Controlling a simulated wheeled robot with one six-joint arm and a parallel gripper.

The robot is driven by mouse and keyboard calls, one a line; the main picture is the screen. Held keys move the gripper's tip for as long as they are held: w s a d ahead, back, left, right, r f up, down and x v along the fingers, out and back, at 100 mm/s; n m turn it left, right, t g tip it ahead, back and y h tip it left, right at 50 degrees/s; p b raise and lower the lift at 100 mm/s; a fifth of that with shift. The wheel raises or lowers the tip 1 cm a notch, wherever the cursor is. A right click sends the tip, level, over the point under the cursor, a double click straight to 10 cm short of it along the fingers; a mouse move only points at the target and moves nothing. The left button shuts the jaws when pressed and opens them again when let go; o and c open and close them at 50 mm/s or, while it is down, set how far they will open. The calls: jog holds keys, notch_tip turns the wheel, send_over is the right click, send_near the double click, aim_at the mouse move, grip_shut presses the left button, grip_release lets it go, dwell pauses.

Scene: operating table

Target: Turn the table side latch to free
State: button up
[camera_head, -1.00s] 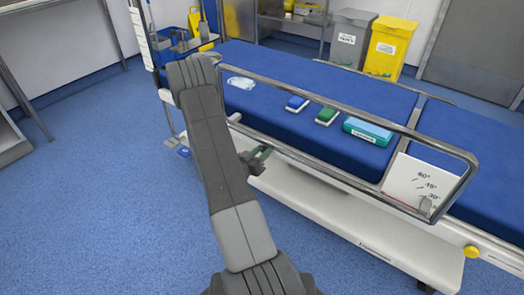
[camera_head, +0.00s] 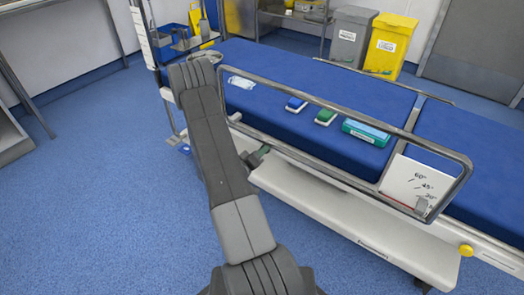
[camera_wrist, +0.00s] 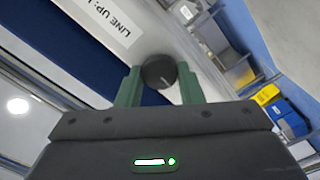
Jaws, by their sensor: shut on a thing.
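The table side latch (camera_wrist: 157,70) shows in the wrist view as a dark round knob with a light line on its face. My gripper's two green fingers (camera_wrist: 160,88) stand on either side of the knob and are shut on it. In the head view my gripper (camera_head: 260,152) is at the near side of the operating table (camera_head: 390,92), partly hidden by my arm. The knob itself cannot be made out there. A white label reading "LINE UP:" (camera_wrist: 107,20) is on the panel beside the knob, its text cut off.
A metal side rail (camera_head: 330,103) runs above the table's near edge. An angle-marked panel (camera_head: 415,184) hangs at the right. The blue floor at left is clear.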

dwell(0.4)
jog(key=o, duration=1)
jog(key=shift+c, duration=0.2)
jog(key=p+v, duration=0.2)
jog(key=v, duration=1.2)
jog(key=b+x, duration=0.2)
jog(key=x, duration=1.2)
